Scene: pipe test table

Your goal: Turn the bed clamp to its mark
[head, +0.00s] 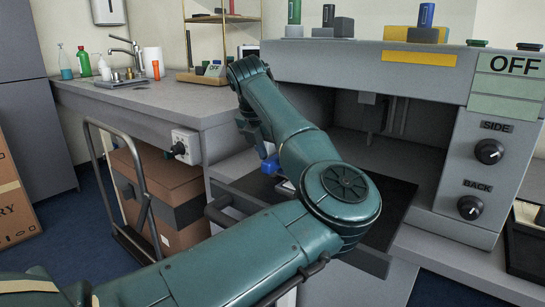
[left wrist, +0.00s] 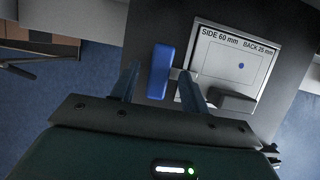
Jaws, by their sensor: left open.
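A blue bar-shaped piece (left wrist: 160,71), which looks like the bed clamp's handle, lies on the dark bed (left wrist: 180,25). In the head view, part of the blue piece (head: 270,166) shows below my left gripper (head: 261,143). In the left wrist view, my left gripper (left wrist: 158,70) is open, one finger on each side of the blue piece. Whether a finger touches it I cannot tell. I cannot make out a separate mark for the clamp. My right gripper is not in view.
A pale plate (left wrist: 220,55) beside the blue piece reads "SIDE 60 mm BACK 25 mm" and bears a blue dot; a dark block (left wrist: 232,99) covers its lower edge. The grey machine (head: 340,75) shows "OFF", with SIDE (head: 489,151) and BACK (head: 470,207) knobs.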

